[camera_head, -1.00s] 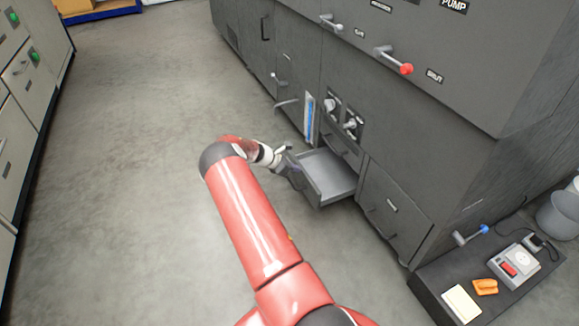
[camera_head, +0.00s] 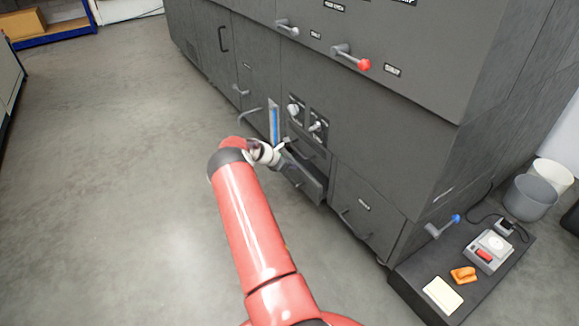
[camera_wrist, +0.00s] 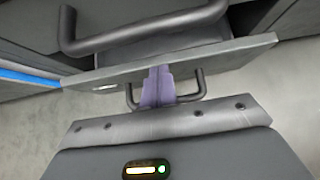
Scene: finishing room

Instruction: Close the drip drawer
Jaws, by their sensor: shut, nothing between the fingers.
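The drip drawer (camera_head: 312,187) is low in the dark grey machine. It stands slightly out from the machine face, with a narrow dark gap behind its front. In the wrist view the drawer front (camera_wrist: 225,57) crosses the picture, with its dark bar handle (camera_wrist: 203,85) on the near side. My gripper (camera_head: 284,164) is at the drawer front. In the wrist view its purple fingers (camera_wrist: 158,85) are together and empty, between the handle's two posts, at or very near the front panel. Exact contact is hard to tell.
Another bar handle (camera_wrist: 145,30) lies just beyond the drawer front. Knobs (camera_head: 316,126) and a blue gauge strip (camera_head: 274,123) are above. A low black platform (camera_head: 410,285) with small items stands at right. The floor (camera_head: 110,170) at left is clear.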

